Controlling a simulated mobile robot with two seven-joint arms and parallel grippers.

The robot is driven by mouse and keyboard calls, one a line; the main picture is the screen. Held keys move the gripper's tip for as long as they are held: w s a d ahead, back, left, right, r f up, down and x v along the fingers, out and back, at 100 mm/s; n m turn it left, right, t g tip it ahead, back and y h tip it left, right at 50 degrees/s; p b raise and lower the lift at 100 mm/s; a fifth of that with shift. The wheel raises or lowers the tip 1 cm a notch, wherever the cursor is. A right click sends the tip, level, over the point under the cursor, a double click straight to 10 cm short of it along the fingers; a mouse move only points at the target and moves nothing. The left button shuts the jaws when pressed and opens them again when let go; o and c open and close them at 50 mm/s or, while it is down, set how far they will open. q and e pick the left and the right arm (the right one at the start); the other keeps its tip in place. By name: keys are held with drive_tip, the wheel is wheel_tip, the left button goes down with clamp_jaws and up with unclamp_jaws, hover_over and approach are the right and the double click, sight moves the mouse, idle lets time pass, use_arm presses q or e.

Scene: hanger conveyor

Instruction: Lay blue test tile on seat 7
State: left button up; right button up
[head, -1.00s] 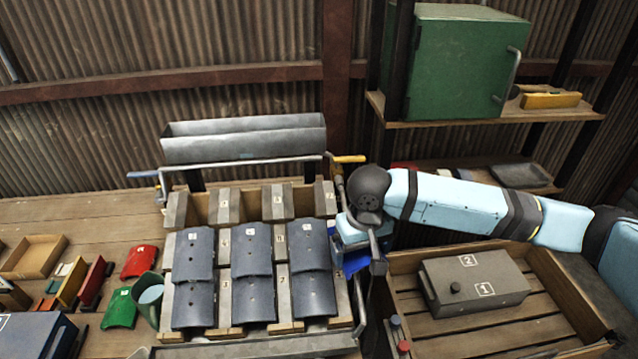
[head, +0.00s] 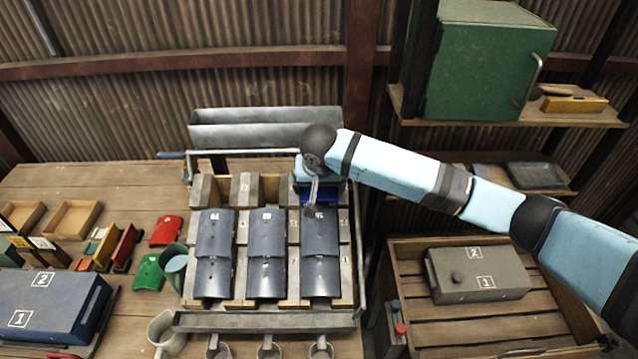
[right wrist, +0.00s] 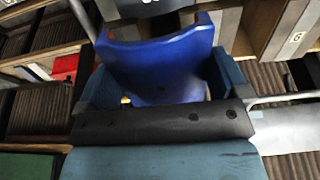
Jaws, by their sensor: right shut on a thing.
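The blue test tile (right wrist: 160,65), a curved blue piece, sits between the two fingers of my right gripper (right wrist: 163,85) in the right wrist view. In the head view my right gripper (head: 318,187) is over the back of the right column of the tile rack (head: 343,262), and a bit of the blue tile (head: 307,196) shows beneath it. The arm hides most of the tile there. Dark grey tiles (head: 214,235) cover the front rows in three columns. The back row has bare, numbered blocks (head: 243,190). I cannot read which seat is 7. My left gripper is not in view.
A metal trough (head: 265,130) and a rail stand behind the rack. A red tile (head: 166,230), a green tile (head: 148,273) and a cup (head: 175,268) lie left of it. A wooden crate with a grey box (head: 478,273) is at right.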

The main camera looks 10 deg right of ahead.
drive_tip(key=shift+w+f+b, duration=0.15)
drive_tip(key=shift+f+b, duration=0.2)
drive_tip(key=shift+f, duration=0.25)
drive_tip(key=b+x, duration=0.3)
drive_tip(key=shift+f, duration=0.6)
drive_tip(key=o, duration=0.7)
